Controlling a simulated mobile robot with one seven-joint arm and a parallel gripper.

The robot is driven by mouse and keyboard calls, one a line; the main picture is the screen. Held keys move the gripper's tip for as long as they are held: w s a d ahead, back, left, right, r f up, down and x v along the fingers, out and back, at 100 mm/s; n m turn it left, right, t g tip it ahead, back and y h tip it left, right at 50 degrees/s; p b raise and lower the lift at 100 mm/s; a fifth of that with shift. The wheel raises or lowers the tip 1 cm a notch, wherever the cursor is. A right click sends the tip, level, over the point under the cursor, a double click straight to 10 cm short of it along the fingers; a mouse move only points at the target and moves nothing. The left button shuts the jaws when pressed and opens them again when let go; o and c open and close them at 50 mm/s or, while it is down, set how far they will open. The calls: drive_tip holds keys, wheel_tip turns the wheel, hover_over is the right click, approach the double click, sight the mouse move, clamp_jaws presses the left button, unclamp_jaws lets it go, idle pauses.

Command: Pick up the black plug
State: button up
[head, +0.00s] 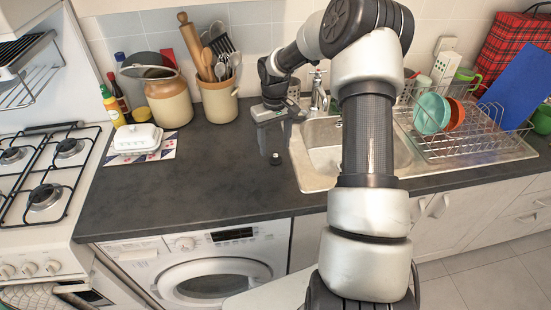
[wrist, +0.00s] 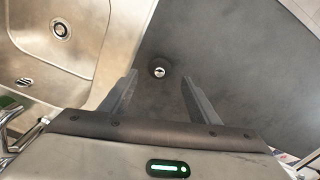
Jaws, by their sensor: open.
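The black plug (head: 276,159) is a small dark round piece lying on the dark grey counter, left of the sink. In the wrist view the plug (wrist: 158,70) shows a bright metal centre and lies between the lines of the two fingers, near their tips. My gripper (head: 275,138) is open and empty, pointing down over the counter just above the plug. In the wrist view its two fingers (wrist: 158,84) are spread on either side of the plug. I cannot tell the exact height of the fingertips above the counter.
The metal sink (head: 322,160) with its tap is right of the plug. A dish rack (head: 470,125) with bowls stands on the drainer. A utensil crock (head: 219,100), a jar (head: 169,103) and a white butter dish (head: 138,138) stand left. The counter around the plug is clear.

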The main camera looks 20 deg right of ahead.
sight(276, 155)
drive_tip(key=shift+s+d+f, duration=0.1)
drive_tip(key=shift+s+f, duration=0.05)
drive_tip(key=shift+f, duration=1.8)
drive_tip(key=c, duration=1.1)
